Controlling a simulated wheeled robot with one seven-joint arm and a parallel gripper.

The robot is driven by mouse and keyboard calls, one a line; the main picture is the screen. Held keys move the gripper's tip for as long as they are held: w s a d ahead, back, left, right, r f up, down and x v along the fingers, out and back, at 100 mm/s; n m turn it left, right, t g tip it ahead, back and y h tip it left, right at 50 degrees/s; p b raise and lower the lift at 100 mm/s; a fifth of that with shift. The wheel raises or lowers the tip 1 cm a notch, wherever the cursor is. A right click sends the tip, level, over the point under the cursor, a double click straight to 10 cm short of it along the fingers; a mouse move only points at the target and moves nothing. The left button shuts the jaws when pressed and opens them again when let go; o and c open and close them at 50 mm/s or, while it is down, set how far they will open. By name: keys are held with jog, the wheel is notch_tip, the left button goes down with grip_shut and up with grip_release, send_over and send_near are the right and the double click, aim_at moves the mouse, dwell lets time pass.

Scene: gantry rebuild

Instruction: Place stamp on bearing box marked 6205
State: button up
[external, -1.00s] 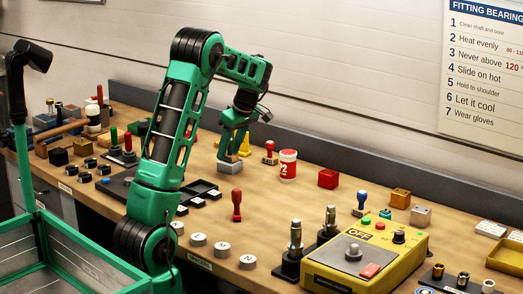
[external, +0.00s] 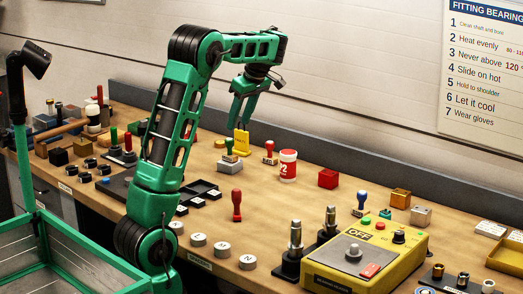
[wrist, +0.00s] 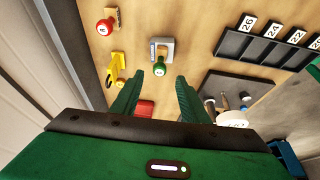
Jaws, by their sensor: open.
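A stamp with a green handle (external: 229,146) stands upright on a small grey box (external: 229,168) near the back of the bench. In the wrist view the green knob (wrist: 160,69) shows over the box (wrist: 166,50), which has a pale label too small to read. My gripper (external: 237,126) is open and empty, above the stamp and apart from it. In the wrist view its two fingers (wrist: 159,77) are spread, with the knob just beyond their tips. I cannot read 6205 on any box.
A yellow piece (external: 242,142) stands close behind the stamp. A red-handled stamp (external: 269,152) and a red-and-white can (external: 288,166) are to the right. Another red stamp (external: 237,204) stands nearer the front. A blue stamp (external: 361,202) and a yellow control box (external: 365,262) are farther right.

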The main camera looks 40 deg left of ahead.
jog(key=s+d+f+m+t+h, duration=0.1)
jog(key=s+d+m+h, duration=0.1)
jog(key=s+d+m, duration=0.65)
jog(key=s+d+f+m+h, duration=0.15)
jog(key=s+d+m, duration=0.35)
jog(key=d, duration=0.6)
jog(key=s+d+f+m, duration=0.2)
jog(key=s+d+m, duration=0.1)
jog(key=s, duration=0.5)
jog(key=s+d+f+m, duration=0.3)
jog(key=s+d+m, duration=0.1)
jog(key=s, duration=0.5)
jog(key=s+d+f+m+g, duration=0.1)
jog(key=s+d+f+m, duration=0.2)
jog(key=s, duration=0.5)
jog(key=shift+s+d+f+m+h, duration=0.1)
jog(key=shift+d+m+h, duration=0.15)
jog(key=shift+d, duration=0.1)
jog(key=shift+s+d+f+m+h, duration=0.1)
jog(key=shift+d+m, duration=0.1)
jog(key=shift+d, duration=0.15)
jog(key=shift+r, duration=0.1)
jog(key=shift+w+f, duration=0.35)
jog(key=shift+w, duration=0.45)
jog(key=shift+s+r, duration=0.1)
jog(key=shift+s, duration=0.05)
